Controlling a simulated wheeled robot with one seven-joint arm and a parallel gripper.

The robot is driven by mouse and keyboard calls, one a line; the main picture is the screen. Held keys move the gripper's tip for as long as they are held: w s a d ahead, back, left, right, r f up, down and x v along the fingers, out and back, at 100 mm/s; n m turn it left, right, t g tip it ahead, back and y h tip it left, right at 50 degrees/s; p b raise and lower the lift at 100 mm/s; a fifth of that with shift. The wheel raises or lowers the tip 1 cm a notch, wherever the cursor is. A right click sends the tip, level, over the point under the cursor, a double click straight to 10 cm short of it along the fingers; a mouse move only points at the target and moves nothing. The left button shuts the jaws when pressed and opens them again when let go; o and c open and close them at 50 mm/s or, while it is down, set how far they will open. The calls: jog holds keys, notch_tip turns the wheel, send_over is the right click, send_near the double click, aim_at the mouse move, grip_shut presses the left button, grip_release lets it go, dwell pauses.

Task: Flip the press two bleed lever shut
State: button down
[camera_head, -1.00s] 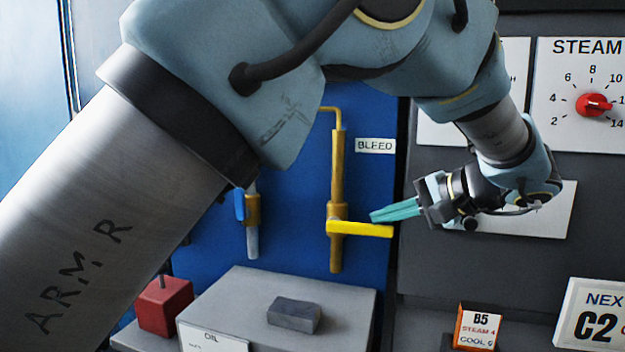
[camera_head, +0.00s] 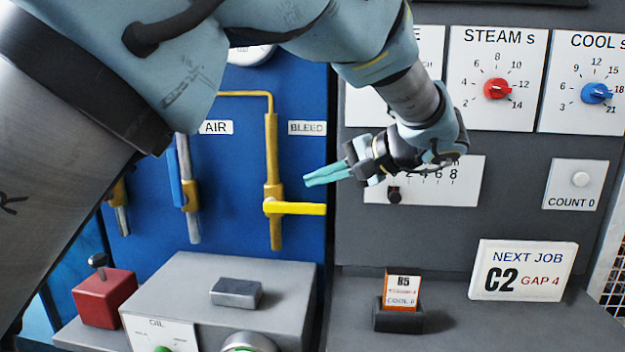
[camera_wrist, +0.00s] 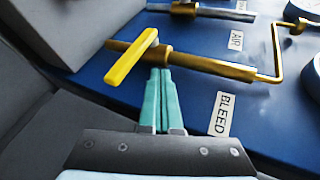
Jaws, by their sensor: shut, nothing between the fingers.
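The yellow bleed lever (camera_head: 297,208) sticks out to the right, level and across its upright brass pipe (camera_head: 272,150), on the blue panel under the BLEED label (camera_head: 307,128). My gripper (camera_head: 306,181) has its teal fingers together and empty, a little above the lever in the head view and pointing left toward the pipe. In the wrist view the lever (camera_wrist: 132,58) lies across the brass pipe (camera_wrist: 210,67), just beyond my closed fingertips (camera_wrist: 160,72). The fingertips overlap the pipe's edge in that view; I cannot tell whether they touch it.
A blue-handled air valve (camera_head: 184,185) stands left of the bleed pipe. Below are a grey box (camera_head: 190,285) with a small grey block (camera_head: 236,292) and a red box (camera_head: 104,298). A card holder (camera_head: 398,318) and a NEXT JOB sign (camera_head: 522,270) stand at the lower right.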

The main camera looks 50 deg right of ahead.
jog(key=b+v, duration=0.3)
jog(key=v, duration=0.7)
jog(key=shift+r, duration=0.45)
